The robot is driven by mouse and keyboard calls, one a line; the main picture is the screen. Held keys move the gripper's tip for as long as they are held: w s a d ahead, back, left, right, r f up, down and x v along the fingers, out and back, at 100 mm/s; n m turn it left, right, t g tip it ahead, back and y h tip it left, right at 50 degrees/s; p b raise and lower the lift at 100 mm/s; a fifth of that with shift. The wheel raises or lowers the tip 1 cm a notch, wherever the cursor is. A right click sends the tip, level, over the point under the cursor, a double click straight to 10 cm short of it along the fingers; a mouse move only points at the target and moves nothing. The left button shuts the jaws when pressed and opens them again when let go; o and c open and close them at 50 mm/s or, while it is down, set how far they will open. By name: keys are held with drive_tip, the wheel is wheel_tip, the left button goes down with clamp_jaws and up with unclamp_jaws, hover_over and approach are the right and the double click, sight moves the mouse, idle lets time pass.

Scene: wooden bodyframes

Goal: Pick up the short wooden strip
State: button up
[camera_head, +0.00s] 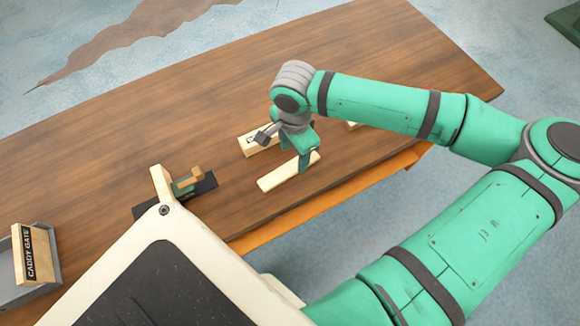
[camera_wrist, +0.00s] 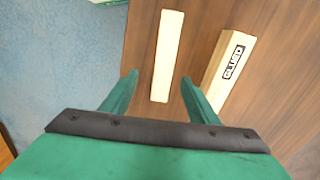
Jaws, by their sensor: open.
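A plain pale wooden strip (camera_head: 280,178) lies flat on the brown table, near its front edge. In the wrist view the plain strip (camera_wrist: 167,50) runs lengthwise between my two fingers, with its near end about level with the fingertips. My gripper (camera_head: 296,153) is open and points down over the strip, partly hiding it in the head view. In the wrist view my gripper (camera_wrist: 160,78) has a finger on either side of the strip, with visible gaps. I cannot tell how high the fingertips are above the table.
A wooden piece labelled "GLUED" (camera_wrist: 214,89) lies right of the strip; the head view shows a labelled piece (camera_head: 249,148) behind it. Another pale piece (camera_head: 353,125) is mostly hidden by my arm. A dark fixture (camera_head: 203,185) and the "CADDY GATE" box (camera_head: 34,255) stand left.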

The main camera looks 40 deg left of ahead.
hover_over(289, 169)
drive_tip(key=f, duration=0.4)
drive_tip(key=shift+w+d, duration=0.25)
drive_tip(key=shift+d, duration=0.15)
drive_tip(key=shift+s+a+f, duration=0.15)
drive_tip(key=shift+a+f, duration=0.05)
drive_tip(key=shift+f, duration=0.9)
drive_tip(key=shift+s+a+f, duration=0.15)
drive_tip(key=shift+a+f, duration=0.05)
drive_tip(key=shift+f, duration=0.9)
drive_tip(key=c, duration=1.2)
